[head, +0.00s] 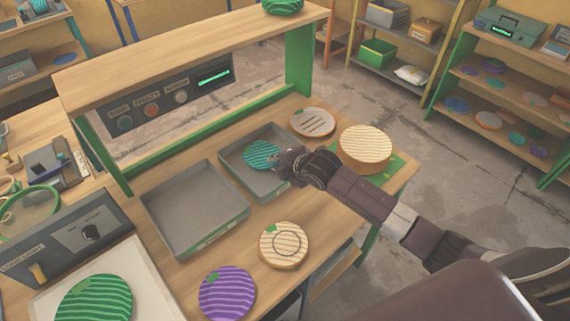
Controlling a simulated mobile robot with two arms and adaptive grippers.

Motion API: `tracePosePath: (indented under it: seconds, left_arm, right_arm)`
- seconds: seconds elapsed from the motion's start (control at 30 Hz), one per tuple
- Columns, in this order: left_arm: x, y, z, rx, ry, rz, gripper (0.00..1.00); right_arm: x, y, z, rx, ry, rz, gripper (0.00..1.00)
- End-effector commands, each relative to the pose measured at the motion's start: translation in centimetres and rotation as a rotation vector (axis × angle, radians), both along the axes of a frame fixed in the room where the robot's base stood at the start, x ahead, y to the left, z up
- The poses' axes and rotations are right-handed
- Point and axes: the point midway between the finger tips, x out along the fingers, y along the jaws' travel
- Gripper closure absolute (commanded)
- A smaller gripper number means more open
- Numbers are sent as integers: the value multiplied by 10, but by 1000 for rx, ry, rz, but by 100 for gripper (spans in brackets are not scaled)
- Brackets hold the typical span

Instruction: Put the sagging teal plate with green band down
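The teal plate (259,153) with darker stripes shows over the right-hand grey tray (267,189) on the wooden bench. My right gripper (284,164) comes in from the right and is at the plate's right edge, where it appears shut on the rim. The fingertips are small and partly hidden by the hand, as is that edge of the plate. I cannot make out a green band on it. I cannot tell whether the plate's underside touches the tray floor. My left gripper is not in view.
An empty grey tray (190,222) stands to the left. A cream plate (284,243) and a purple plate (227,292) lie in front. A grey-striped plate (313,122) and a thick cream stack (366,146) on a green mat (392,170) are behind. A raised shelf (190,50) spans the back.

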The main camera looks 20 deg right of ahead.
Motion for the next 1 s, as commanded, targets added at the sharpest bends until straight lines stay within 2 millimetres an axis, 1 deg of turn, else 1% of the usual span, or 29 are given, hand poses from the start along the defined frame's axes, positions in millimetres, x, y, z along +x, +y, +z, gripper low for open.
tracePosePath:
  seconds: [0.17,0.4,0.6,0.8,1.0]
  left_arm:
    - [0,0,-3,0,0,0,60]
    - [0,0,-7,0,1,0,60]
    - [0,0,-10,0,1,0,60]
    - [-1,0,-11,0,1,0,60]
    - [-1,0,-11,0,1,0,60]
  right_arm:
    - [-20,-4,15,-2,0,3,88]
    - [-51,-12,42,-3,-1,1,88]
    - [-72,-16,61,-1,0,0,88]
    - [-83,-18,71,-1,0,-1,88]
    - [-85,-18,73,0,1,0,88]
